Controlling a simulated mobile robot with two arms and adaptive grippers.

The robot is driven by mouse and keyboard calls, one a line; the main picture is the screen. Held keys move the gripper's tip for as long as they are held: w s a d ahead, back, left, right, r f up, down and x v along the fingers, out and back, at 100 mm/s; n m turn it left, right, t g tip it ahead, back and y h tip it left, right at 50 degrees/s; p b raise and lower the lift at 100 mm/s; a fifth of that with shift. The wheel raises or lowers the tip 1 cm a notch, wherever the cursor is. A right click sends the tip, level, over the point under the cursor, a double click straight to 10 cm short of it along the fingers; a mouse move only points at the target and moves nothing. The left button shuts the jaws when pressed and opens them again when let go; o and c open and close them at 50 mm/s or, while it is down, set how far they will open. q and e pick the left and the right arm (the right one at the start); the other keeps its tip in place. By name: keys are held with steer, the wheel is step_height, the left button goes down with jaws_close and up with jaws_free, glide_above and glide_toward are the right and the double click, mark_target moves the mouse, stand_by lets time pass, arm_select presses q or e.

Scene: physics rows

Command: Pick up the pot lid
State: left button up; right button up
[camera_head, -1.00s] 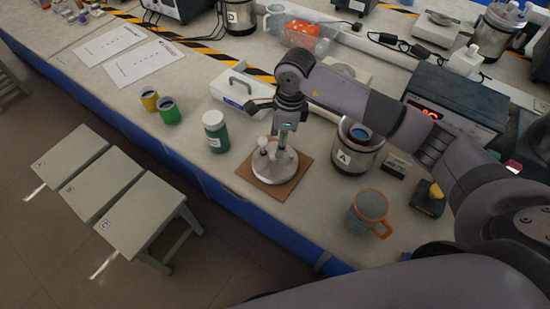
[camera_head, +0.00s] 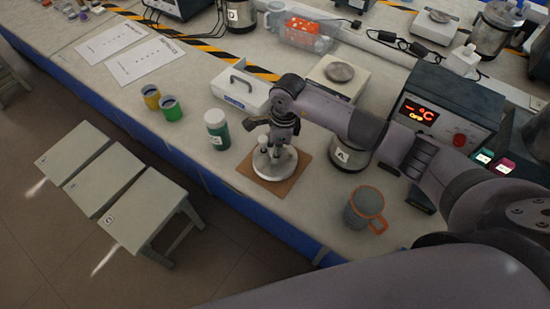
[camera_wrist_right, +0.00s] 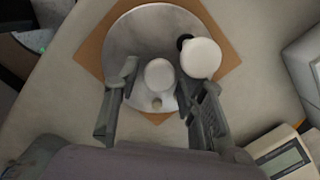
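The pot lid (camera_head: 285,166) is a round grey metal disc lying flat on a brown square mat (camera_head: 298,182) near the bench's front edge. In the right wrist view the lid (camera_wrist_right: 130,38) shows a pale round knob (camera_wrist_right: 158,73) near its middle and a larger white round top (camera_wrist_right: 200,57) towards its right side. My right gripper (camera_head: 273,148) is low over the lid. In the wrist view its fingers (camera_wrist_right: 157,85) are apart, one on each side of the middle knob, with visible gaps. My left gripper is not in view.
A green jar (camera_head: 216,130) stands left of the mat. A pot marked A (camera_head: 352,157) stands right, partly hidden by my arm. An orange-rimmed mug (camera_head: 366,207) is at the front right. A white handled box (camera_head: 240,88) and a scale (camera_head: 338,77) are behind.

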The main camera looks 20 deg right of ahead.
jaws_close()
stand_by(0.6)
